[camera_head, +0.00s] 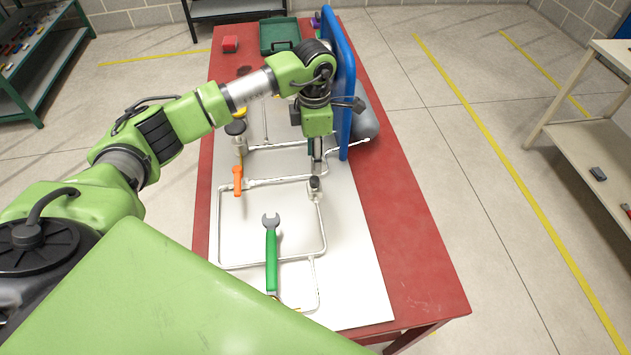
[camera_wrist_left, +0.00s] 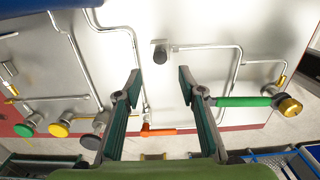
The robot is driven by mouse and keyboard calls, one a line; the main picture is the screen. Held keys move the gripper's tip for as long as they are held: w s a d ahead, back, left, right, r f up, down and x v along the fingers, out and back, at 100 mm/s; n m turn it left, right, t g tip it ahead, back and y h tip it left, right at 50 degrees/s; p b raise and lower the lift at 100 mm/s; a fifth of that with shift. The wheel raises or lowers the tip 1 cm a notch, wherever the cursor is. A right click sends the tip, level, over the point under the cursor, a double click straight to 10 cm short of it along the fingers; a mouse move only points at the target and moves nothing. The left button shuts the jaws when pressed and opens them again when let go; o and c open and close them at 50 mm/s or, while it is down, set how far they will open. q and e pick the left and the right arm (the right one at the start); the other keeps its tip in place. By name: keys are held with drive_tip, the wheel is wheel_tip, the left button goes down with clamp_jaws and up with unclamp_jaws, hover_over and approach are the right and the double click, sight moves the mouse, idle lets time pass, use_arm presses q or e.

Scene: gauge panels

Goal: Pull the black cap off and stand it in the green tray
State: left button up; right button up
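The black cap (camera_head: 314,184) sits on the end of a pipe on the white panel (camera_head: 345,280). In the left wrist view the cap (camera_wrist_left: 160,53) appears beyond and between my fingertips, with clear space on both sides. My left gripper (camera_head: 317,168) is just beyond the cap in the head view; its fingers are partly hidden there. In the left wrist view this gripper (camera_wrist_left: 160,76) is open, with nothing between its fingers. The green tray (camera_head: 279,36) is at the far end of the red table. My right gripper is not in view.
A green-handled wrench-shaped handle (camera_head: 271,250) and an orange lever (camera_head: 238,180) are on the panel. A black knob (camera_head: 235,128) is at its left edge. A tall blue frame (camera_head: 345,90) stands close beside my left gripper.

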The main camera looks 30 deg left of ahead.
sight(315, 179)
use_arm(q)
drive_tip(key=shift+f, duration=0.55)
wheel_tip(315, 179, down, 7)
drive_tip(key=b, duration=0.5)
drive_tip(key=shift+f+b, duration=0.15)
drive_tip(key=shift+b, duration=0.2)
drive_tip(key=shift+f, duration=0.1)
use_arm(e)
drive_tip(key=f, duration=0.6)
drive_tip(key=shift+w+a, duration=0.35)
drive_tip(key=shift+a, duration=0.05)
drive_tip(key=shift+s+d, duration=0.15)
use_arm(q)
drive_tip(key=shift+b, duration=0.35)
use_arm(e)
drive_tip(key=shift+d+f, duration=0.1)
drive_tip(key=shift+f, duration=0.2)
use_arm(q)
clamp_jaws()
drive_tip(key=shift+r, duration=0.2)
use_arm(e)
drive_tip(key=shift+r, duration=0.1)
